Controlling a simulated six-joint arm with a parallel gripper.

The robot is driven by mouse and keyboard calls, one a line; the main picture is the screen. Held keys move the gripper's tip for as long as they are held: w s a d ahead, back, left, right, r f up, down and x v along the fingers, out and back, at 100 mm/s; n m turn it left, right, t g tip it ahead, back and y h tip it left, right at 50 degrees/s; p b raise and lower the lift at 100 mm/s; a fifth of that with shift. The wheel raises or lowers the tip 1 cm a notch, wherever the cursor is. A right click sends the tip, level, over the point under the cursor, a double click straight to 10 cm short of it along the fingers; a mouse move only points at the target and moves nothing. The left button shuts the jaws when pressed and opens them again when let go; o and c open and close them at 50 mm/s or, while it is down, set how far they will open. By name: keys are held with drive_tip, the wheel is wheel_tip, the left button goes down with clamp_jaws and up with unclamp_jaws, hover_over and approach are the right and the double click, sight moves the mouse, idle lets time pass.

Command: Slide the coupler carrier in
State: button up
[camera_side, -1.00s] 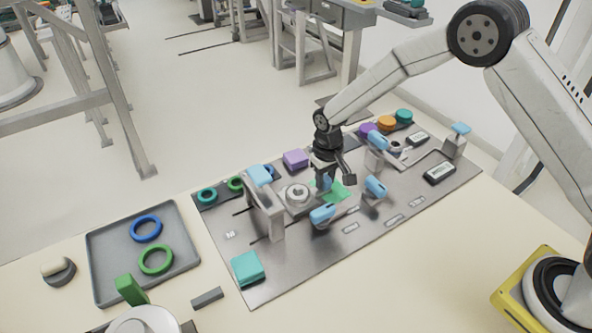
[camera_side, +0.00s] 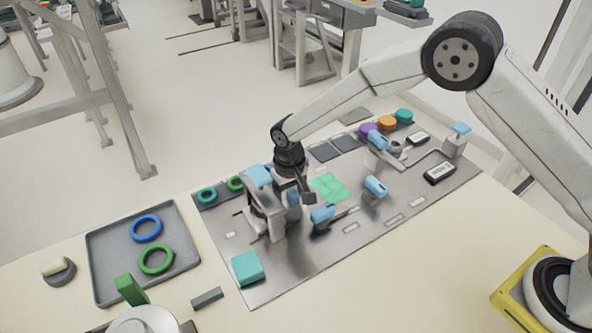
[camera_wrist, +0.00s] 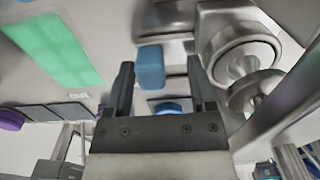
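The coupler carrier, a grey metal carriage with a round coupler (camera_wrist: 240,55), shows at the upper right of the wrist view. Its blue handle (camera_wrist: 150,68) lies between the fingertips of my gripper (camera_wrist: 160,80), close to the left finger, with a gap to the right finger. In the side view the blue handle (camera_side: 293,198) is beside my gripper (camera_side: 298,196). The carrier is at the grey upright frame with the light-blue top (camera_side: 259,176), mostly hidden by the frame and my gripper. My gripper is open around the handle.
The green patch (camera_side: 329,187) on the metal plate is bare. Blue-handled levers (camera_side: 323,213) and (camera_side: 376,187) stand right of my gripper. A teal block (camera_side: 248,267) sits at the plate's front left. A grey tray (camera_side: 105,275) with rings is farther left.

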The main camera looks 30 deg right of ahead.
drive_tip(key=shift+d, duration=0.15)
drive_tip(key=shift+r, duration=3.8)
drive_tip(key=shift+r, duration=0.1)
